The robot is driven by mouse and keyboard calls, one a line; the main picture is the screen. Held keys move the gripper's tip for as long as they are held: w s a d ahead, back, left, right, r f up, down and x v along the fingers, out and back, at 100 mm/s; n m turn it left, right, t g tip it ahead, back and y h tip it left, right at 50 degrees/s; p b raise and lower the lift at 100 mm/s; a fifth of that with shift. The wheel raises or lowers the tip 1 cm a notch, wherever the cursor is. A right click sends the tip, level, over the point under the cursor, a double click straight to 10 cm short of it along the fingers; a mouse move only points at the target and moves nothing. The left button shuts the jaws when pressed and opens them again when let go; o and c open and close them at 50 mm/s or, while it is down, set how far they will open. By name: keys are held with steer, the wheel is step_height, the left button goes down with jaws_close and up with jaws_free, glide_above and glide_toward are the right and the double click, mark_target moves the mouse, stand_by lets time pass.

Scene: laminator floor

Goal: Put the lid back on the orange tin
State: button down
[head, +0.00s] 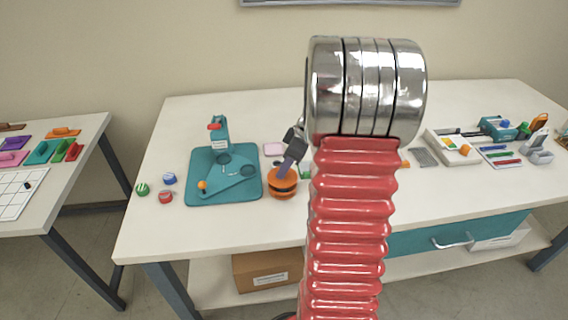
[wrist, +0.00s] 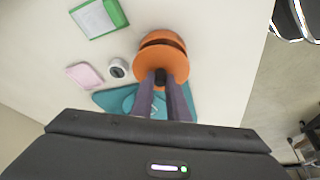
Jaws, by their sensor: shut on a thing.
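My gripper (wrist: 160,82) points down at the table and is shut on the dark knob of the orange lid (wrist: 150,65). In the head view the lid (head: 281,184) is just above the orange tin (head: 285,195), with a dark band between the two. In the wrist view the tin (wrist: 165,36) shows behind the lid, partly covered by it. The lid looks roughly over the tin, slightly off to one side. I cannot tell whether the lid touches the rim. My red arm hides the table to the right of the tin.
A teal base plate (head: 198,192) with an upright stand is left of the tin. Small green (head: 142,189), blue (head: 169,179) and red (head: 166,197) round pieces lie beyond it.

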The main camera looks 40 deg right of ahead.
steer(key=shift+f, duration=0.9)
steer(key=shift+r, duration=0.1)
stand_by(0.9)
steer(key=shift+f, duration=0.2)
stand_by(0.7)
steer(key=c, duration=1.6)
jaws_free()
steer(key=shift+c, duration=0.2)
steer(key=shift+o, duration=0.3)
steer(key=o, duration=0.4)
steer(key=shift+r, duration=0.15)
